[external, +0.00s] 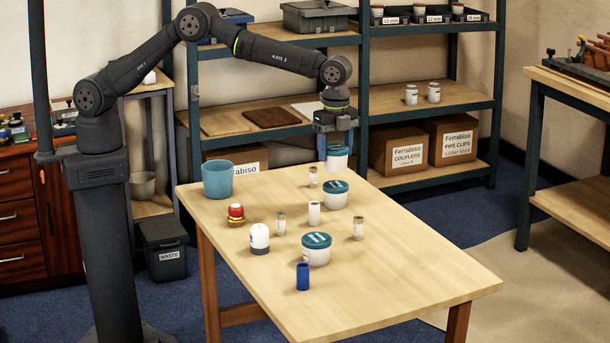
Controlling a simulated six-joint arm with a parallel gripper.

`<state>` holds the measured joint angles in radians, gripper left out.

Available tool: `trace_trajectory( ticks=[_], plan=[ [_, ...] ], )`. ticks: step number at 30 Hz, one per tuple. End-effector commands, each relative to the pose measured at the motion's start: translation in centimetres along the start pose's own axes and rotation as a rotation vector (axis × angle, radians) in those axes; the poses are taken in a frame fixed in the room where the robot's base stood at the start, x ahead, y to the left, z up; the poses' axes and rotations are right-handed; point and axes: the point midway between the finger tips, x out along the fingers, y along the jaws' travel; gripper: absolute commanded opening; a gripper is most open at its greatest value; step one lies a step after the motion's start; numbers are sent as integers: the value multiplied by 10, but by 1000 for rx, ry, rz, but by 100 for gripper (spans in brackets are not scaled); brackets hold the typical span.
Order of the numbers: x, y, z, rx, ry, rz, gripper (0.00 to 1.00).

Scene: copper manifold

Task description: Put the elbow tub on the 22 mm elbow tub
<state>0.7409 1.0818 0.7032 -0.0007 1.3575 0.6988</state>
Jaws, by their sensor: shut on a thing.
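My gripper (336,128) points down over the far end of the table. It is shut on a white tub with a teal lid (337,160). Whether this tub's base clears the tabletop is hard to tell. A second white tub with a teal lid (337,194) stands on the table just below it in the picture, apart from it. A third such tub (316,249) stands nearer the front. The tub labels are too small to read, so I cannot tell which is the 22 mm elbow tub.
The table's right front is clear.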

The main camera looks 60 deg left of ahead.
Motion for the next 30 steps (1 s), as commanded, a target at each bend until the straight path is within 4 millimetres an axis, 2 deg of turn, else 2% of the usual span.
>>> trace_trajectory(
  ticks=[5, 12, 23, 24, 27, 30],
  plan=[
    [8, -4, 0, 0, 1, -1, 27],
    [40, -4, 0, 1, 3, -1, 27],
    [44, -4, 0, 1, 4, -2, 27],
    [45, -3, 0, 1, 3, -1, 65],
    [45, -3, 0, 1, 3, -1, 84],
    [45, -3, 0, 1, 3, -1, 85]
  ],
)
